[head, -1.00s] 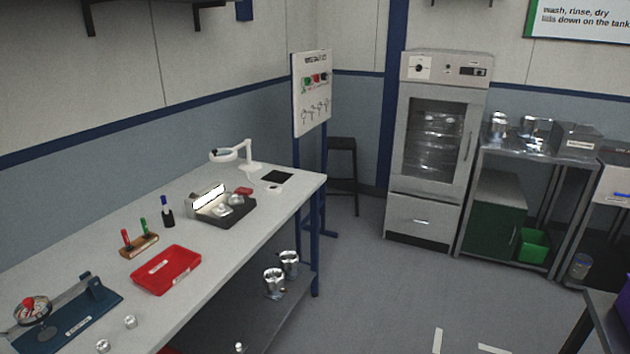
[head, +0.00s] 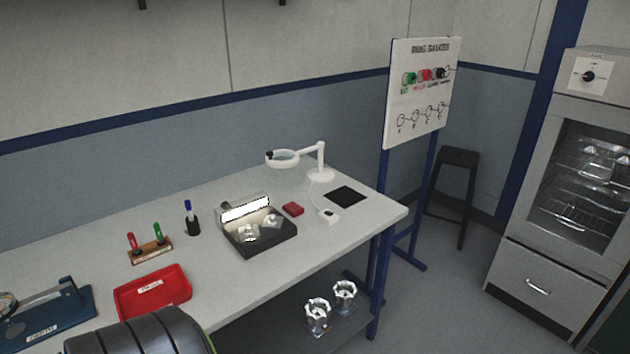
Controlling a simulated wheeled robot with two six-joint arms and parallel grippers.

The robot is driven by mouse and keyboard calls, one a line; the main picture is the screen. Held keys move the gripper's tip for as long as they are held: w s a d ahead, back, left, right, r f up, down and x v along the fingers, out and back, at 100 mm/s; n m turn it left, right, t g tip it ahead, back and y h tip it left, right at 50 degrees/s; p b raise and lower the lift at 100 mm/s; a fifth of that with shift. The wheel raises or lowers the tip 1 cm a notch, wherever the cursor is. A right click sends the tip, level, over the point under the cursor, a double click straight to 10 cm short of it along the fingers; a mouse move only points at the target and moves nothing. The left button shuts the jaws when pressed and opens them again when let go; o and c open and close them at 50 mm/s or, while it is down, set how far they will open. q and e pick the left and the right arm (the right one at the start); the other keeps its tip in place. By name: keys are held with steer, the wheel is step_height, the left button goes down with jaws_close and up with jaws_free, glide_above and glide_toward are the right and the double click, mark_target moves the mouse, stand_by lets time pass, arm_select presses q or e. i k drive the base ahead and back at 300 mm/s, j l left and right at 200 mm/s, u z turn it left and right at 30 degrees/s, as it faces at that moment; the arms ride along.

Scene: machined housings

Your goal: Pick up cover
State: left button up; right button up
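I cannot tell which part, if any in view, is the cover. Two small shiny metal parts, one at the left (head: 248,234) and one at the right (head: 273,221), sit in a black inspection tray (head: 262,248) with a bright light panel (head: 245,209) at its back. Two larger metal housings, one nearer (head: 318,315) and one farther (head: 344,292), stand on the shelf under the bench. Neither of my grippers is in view.
The bench (head: 330,235) also holds a red tray (head: 153,291), a plug-gauge stand (head: 150,252), a blue fixture (head: 45,325), a magnifier lamp (head: 320,172) and a black pad (head: 346,196). A gauge board (head: 424,92), a stool (head: 455,160) and a glass-door cabinet (head: 575,180) stand beyond.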

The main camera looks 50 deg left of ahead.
mark_target(273, 222)
steer(key=i+u, duration=0.15)
steer(key=i, duration=0.4)
steer(key=i+u, duration=0.15)
steer(key=i, duration=0.4)
steer(key=i+l+u, duration=0.2)
steer(key=i, duration=0.35)
